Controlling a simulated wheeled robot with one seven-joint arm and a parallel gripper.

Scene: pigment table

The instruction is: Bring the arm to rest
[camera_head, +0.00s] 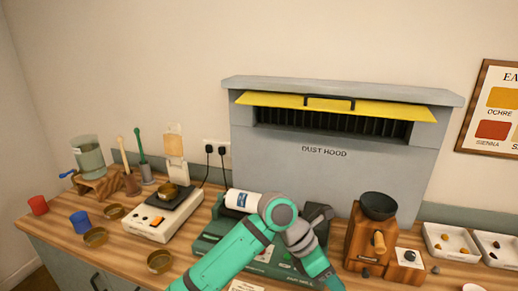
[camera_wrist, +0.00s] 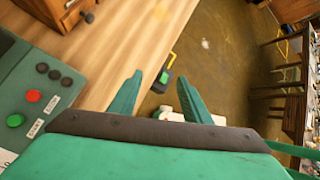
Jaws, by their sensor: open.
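My arm (camera_head: 240,252) is green with grey joints and reaches up from the bottom of the head view, bent at the elbow in front of the dust hood. My gripper (camera_wrist: 158,95) shows in the wrist view with its two green fingers apart and nothing between them. It is beyond the table's front edge, with the floor behind the fingers. In the head view the fingers are not clearly visible.
The green machine (camera_wrist: 42,95) with red and green buttons is close at the left in the wrist view. The wooden grinder (camera_head: 372,240) stands right of my arm. The scale (camera_head: 163,215) and brass dishes are left. The dust hood (camera_head: 340,170) stands behind.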

